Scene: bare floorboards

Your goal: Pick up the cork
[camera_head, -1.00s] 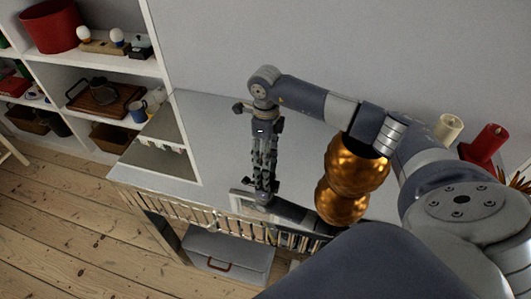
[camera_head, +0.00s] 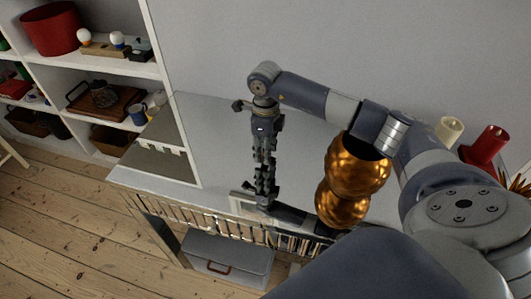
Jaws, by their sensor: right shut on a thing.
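My right gripper (camera_head: 264,152) points down over the pale, glossy top of the sideboard (camera_head: 215,130), left of the golden vase. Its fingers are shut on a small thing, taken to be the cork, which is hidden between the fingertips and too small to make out. The dark shapes directly below the fingers look like the gripper's mirror image in the glossy top, so I cannot tell the exact height of the fingertips. My left gripper is not in view.
A golden bulbous vase (camera_head: 358,168) stands close to my right forearm. White shelves (camera_head: 110,62) are at the left. A grey box (camera_head: 225,262) is below the sideboard's front edge.

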